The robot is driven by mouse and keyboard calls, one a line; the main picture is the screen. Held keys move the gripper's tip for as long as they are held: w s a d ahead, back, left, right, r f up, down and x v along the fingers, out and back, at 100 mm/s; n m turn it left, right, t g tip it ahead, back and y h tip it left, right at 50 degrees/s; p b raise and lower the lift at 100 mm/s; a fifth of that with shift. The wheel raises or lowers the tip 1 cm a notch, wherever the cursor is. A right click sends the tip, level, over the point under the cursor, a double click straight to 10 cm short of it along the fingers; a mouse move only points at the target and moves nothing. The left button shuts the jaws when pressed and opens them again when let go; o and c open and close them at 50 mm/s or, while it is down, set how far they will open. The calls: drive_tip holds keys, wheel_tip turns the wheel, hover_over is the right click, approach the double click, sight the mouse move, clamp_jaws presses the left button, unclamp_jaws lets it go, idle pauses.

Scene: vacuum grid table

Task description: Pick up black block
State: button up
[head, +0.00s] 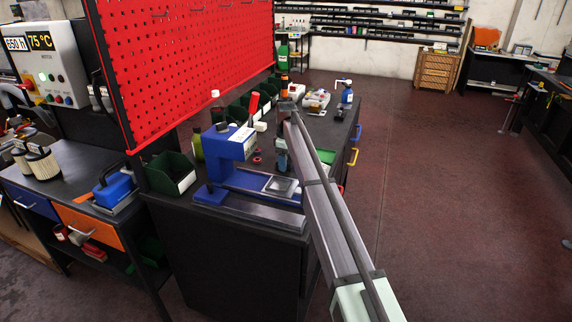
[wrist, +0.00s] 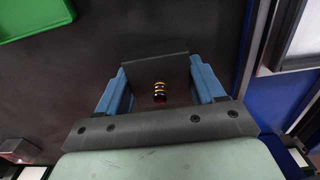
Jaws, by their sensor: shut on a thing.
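My gripper (wrist: 158,68) shows in the wrist view with its two blue fingers apart on either side of a dark, flat-faced block. This black block (wrist: 155,63) spans the gap between the fingertips, and the fingers are shut on it. Its lower part is hidden, and it blends with the dark surface behind it. In the head view my gripper (head: 281,160) points down over the dark workbench, right of a blue machine; the block cannot be made out there.
The blue machine (head: 231,143) stands close left of my gripper. A green bin (head: 172,174) is at the bench's left end. A small black-and-yellow striped thing (wrist: 159,92) shows between the fingers. Bottles and small items crowd the bench's far end. A red pegboard (head: 180,60) rises behind.

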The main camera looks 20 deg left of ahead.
drive_tip(key=shift+r, duration=0.1)
wheel_tip(320, 180, up, 9)
drive_tip(key=shift+a+f, duration=0.1)
drive_tip(key=shift+f, duration=0.1)
drive_tip(key=shift+s+a+r, duration=0.5)
drive_tip(key=shift+s+r, duration=0.05)
drive_tip(key=shift+r, duration=0.15)
drive_tip(key=s+d, duration=0.1)
drive_tip(key=s, duration=0.3)
drive_tip(key=s+d+f, duration=0.1)
drive_tip(key=s+d, duration=0.1)
drive_tip(key=s, duration=0.3)
drive_tip(key=s+d, duration=0.1)
drive_tip(key=s, duration=0.4)
drive_tip(key=shift+d+f, duration=0.25)
drive_tip(key=shift+f, duration=0.1)
drive_tip(key=shift+f, duration=0.1)
drive_tip(key=shift+f, duration=2)
